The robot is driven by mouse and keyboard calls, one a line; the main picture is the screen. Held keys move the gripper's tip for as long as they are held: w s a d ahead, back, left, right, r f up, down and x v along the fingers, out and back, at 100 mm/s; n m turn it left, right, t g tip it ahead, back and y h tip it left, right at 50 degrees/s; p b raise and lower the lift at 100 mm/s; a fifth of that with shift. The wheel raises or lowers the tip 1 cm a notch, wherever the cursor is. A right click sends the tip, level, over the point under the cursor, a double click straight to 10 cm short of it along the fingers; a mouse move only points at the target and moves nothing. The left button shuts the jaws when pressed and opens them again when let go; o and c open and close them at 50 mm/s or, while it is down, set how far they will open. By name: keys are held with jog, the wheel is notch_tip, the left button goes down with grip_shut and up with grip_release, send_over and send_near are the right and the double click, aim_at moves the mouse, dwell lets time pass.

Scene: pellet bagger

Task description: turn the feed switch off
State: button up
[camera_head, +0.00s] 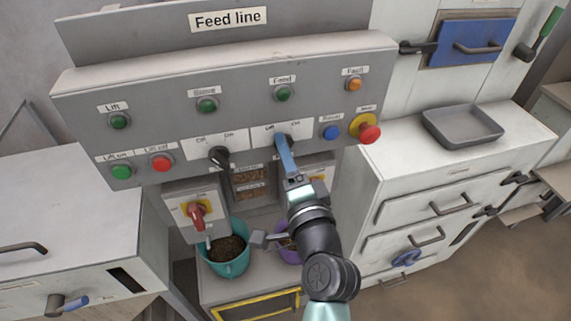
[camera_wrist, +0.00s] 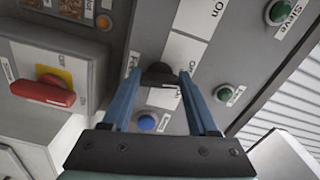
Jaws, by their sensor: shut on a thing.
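The feed switch (camera_head: 281,138) is a dark knob on the grey panel below the green "Feed" lamp (camera_head: 284,94), with a white Off/On plate above it. My gripper (camera_head: 285,148) reaches up to it from below and covers most of it in the head view. In the wrist view the black knob (camera_wrist: 158,75) sits between the two blue fingers of my gripper (camera_wrist: 160,78), which are shut on it. Which mark the knob points to cannot be made out. The feed lamp also shows in the wrist view (camera_wrist: 223,94).
A black sieve switch (camera_head: 218,156) is to the left. A blue button (camera_head: 331,132) and a red emergency button (camera_head: 369,131) are close on the right. A red rotary handle (camera_head: 197,212) and a teal bucket (camera_head: 228,264) of pellets are below left.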

jog(key=shift+f+n+b, duration=0.2)
jog(key=shift+n+b, duration=1.1)
jog(key=shift+n, duration=0.4)
jog(key=o, duration=1.4)
jog(key=shift+r, duration=0.1)
jog(key=b+v, duration=0.3)
jog(key=v, duration=1)
jog(key=shift+w, duration=0.1)
